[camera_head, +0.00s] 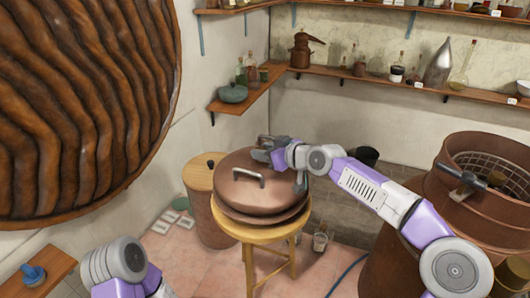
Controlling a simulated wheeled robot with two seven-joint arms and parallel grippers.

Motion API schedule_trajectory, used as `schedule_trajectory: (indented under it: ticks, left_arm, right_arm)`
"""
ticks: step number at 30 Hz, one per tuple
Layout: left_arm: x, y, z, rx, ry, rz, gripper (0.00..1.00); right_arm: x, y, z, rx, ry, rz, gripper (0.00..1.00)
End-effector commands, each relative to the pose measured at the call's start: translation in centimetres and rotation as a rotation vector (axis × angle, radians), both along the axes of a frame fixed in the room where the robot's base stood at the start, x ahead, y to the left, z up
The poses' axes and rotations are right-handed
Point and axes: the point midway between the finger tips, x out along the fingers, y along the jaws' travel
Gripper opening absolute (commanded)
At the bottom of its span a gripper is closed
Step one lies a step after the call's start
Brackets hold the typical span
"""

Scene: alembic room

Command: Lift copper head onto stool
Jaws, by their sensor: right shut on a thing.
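The copper head (259,192) is a wide, brownish-pink domed lid with a metal handle on its near left side. It is over the round wooden stool (262,232), and its lower rim appears to meet the seat. I cannot tell whether its full weight rests there. My right gripper (267,151) is shut at the head's far edge, seemingly on a second handle that the fingers mostly hide. My left arm shows at the lower left, but its gripper is out of view.
A large copper pot (468,205) with an open top stands at the right. A lidded bin (203,199) stands left of and behind the stool. Shelves with bottles (395,82) line the walls. A blue hose (345,272) and small glasses (320,240) are on the tiled floor.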

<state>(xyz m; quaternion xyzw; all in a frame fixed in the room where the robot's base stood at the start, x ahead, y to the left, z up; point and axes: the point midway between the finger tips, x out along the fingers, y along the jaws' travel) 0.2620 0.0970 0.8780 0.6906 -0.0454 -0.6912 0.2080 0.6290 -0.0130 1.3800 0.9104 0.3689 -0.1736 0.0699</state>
Motion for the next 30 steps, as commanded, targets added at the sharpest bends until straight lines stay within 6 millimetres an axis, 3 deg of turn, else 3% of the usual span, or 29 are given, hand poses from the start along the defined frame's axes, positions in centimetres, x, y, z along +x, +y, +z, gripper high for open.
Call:
schedule_trajectory:
  ticks: [10,30]
  left_arm:
    - [0.0,0.0,0.0,0.000,0.000,0.000,0.42]
    - [0.0,0.0,-1.5,0.000,0.000,0.000,0.42]
  right_arm:
    - [0.0,0.1,0.5,0.005,-0.010,-0.001,0.00]
    - [0.0,0.1,-1.1,0.004,-0.011,0.000,0.00]
